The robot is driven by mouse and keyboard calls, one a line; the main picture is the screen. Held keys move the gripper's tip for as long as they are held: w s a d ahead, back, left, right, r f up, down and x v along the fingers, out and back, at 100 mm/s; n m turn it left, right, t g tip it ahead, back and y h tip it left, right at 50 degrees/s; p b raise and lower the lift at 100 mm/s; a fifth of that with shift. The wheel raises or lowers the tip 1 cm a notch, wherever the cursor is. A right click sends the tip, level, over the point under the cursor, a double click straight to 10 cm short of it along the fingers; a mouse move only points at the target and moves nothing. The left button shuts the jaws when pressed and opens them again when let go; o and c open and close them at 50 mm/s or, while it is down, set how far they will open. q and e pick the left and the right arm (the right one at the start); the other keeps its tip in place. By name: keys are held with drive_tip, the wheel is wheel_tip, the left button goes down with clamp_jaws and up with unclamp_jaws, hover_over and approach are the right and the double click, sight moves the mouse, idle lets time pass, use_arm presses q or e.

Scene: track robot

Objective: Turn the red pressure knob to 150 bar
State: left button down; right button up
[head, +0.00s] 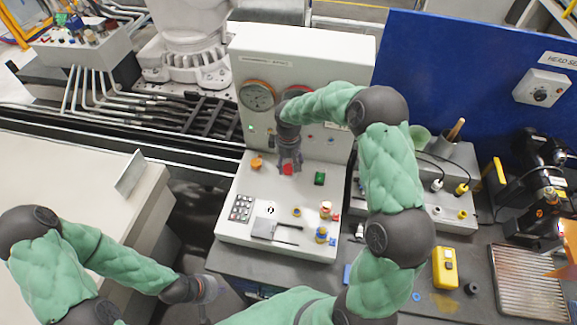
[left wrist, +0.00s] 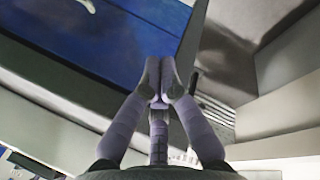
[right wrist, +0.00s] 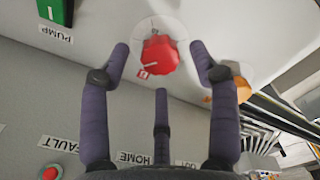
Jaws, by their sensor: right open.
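The red pressure knob (right wrist: 159,55) is a lobed red dial with a white pointer line, on a pale round scale plate on the white control panel. It also shows in the head view (head: 288,169), partly covered by my right gripper (head: 290,155). In the right wrist view my right gripper (right wrist: 160,62) is open, with one finger on each side of the knob and a gap to both. The scale numbers are too small to read. My left gripper (head: 210,290) is low at the front left, away from the panel; in its wrist view its fingertips (left wrist: 160,75) are close together on nothing visible.
A green PUMP switch (head: 319,178) sits right of the knob and an orange knob (head: 257,163) left of it. Round gauges (head: 257,96) are on the upright panel behind. A keypad (head: 241,208) and several small valves (head: 325,210) stand nearer the front. A yellow meter (head: 445,267) lies right.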

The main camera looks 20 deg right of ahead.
drive_tip(key=shift+f, duration=1.05)
drive_tip(key=c, duration=1.2)
drive_tip(key=shift+o, duration=0.2)
drive_tip(key=shift+m+b, duration=0.65)
drive_tip(key=shift+m, duration=0.05)
drive_tip(key=o, duration=1.2)
drive_tip(key=shift+c, duration=0.2)
